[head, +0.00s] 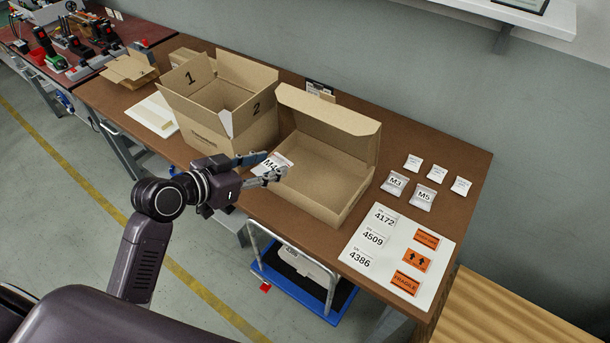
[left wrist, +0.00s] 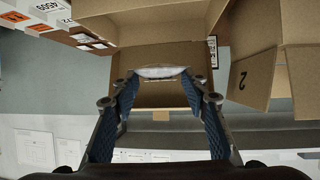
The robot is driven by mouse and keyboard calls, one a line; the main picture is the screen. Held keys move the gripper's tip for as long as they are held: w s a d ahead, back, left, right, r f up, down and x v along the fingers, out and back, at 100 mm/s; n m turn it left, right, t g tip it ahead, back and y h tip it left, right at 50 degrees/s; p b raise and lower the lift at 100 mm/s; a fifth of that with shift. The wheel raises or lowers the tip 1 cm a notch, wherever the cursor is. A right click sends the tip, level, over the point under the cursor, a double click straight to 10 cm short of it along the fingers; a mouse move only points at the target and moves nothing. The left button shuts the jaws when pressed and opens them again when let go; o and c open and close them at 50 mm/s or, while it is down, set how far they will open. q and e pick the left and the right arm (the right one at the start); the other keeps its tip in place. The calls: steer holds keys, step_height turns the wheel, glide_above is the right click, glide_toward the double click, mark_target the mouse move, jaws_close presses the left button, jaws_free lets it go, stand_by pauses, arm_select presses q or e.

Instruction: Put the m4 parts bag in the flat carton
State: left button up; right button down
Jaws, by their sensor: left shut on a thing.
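The M4 parts bag (head: 271,165) is a small clear bag with a white label. My left gripper (head: 265,166) is shut on it and holds it at the left edge of the flat carton, partly in front of the opening. The flat carton (head: 322,172) stands open on the bench with its lid raised at the back, and its visible floor is bare. In the left wrist view the bag (left wrist: 161,72) is pinched between both fingertips (left wrist: 161,80), with the flat carton (left wrist: 160,55) behind it. My right gripper is not in view.
A taller open carton marked 1 and 2 (head: 215,97) stands close to the left of the flat carton. M3 (head: 395,182) and M5 (head: 423,197) bags and small white packets lie to the right. A label sheet (head: 398,254) lies at the front right. A blue cart (head: 300,287) is below.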

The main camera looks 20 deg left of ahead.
arm_select(q)
steer(key=w+f+n+t+y, duration=0.1)
steer(key=w+f+n+y, duration=0.15)
steer(key=w, duration=0.55)
steer(key=w+f+n+y, duration=0.2)
steer(key=w+n+y, duration=0.2)
steer(key=w, duration=0.3)
steer(key=f, duration=0.9)
steer(key=shift+d+f+p, duration=0.2)
steer(key=shift+p, duration=0.1)
steer(key=shift+f+b, duration=0.5)
steer(key=shift+f, duration=0.1)
steer(key=o, duration=0.8)
steer(key=shift+c, duration=0.2)
steer(key=shift+o, duration=0.7)
steer(key=shift+r, duration=0.1)
